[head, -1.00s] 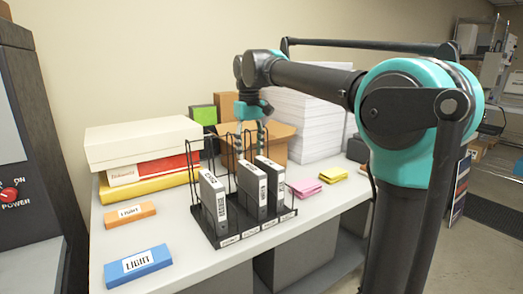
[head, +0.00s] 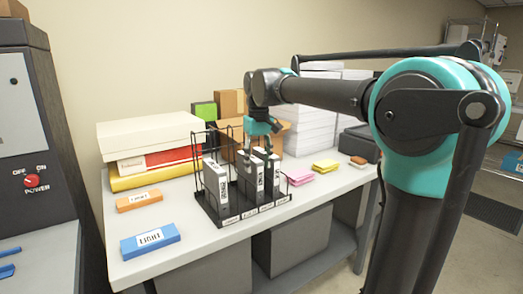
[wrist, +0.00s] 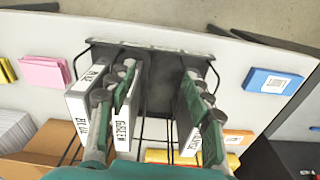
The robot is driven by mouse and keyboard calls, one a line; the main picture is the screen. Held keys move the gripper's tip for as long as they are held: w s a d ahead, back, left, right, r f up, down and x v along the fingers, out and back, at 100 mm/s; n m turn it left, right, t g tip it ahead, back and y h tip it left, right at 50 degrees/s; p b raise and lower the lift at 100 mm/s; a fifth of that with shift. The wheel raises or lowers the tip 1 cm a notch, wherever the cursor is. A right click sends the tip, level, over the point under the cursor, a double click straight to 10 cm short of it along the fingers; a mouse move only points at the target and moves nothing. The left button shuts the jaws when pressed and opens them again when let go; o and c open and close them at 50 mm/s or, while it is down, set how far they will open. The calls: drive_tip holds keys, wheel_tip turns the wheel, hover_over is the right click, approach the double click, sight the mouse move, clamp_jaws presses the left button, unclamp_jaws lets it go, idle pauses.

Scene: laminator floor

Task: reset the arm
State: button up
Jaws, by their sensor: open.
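My gripper (head: 262,138) is open, low over the black wire rack (head: 243,212) on the table. In the wrist view my gripper (wrist: 159,75) has its fingers spread either side of an empty rack slot. Two grey binders with white spine labels stand left of that gap there, and one stands right of it. In the head view the single binder (head: 217,188) is on the left and the pair (head: 257,178) is to its right. The left finger in the wrist view overlaps a binder; I cannot tell whether they touch.
White, red and yellow boxes (head: 150,137) are stacked behind the rack's left. Orange (head: 138,201) and blue (head: 150,240) labelled blocks lie left. Pink (head: 300,176) and yellow (head: 325,166) pads lie right. A cardboard box and paper stacks (head: 312,125) stand behind. A dark machine (head: 33,150) is far left.

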drive_tip(key=s+d+f+m+t, duration=0.1)
drive_tip(key=s+d+f+m, duration=0.1)
drive_tip(key=s+d+f, duration=0.4)
drive_tip(key=s+d+f+m+t, duration=0.1)
drive_tip(key=s+d+f, duration=0.5)
drive_tip(key=f, duration=0.7)
drive_tip(key=s+d+f+m+t, duration=0.1)
drive_tip(key=s+d+f+m, duration=0.1)
drive_tip(key=s+d+f, duration=0.4)
wheel_tip(320, 180, down, 4)
drive_tip(key=shift+d+r+m+t, duration=0.15)
drive_tip(key=shift+d+m+t, duration=0.2)
drive_tip(key=shift+d, duration=0.6)
drive_tip(key=shift+s, duration=0.1)
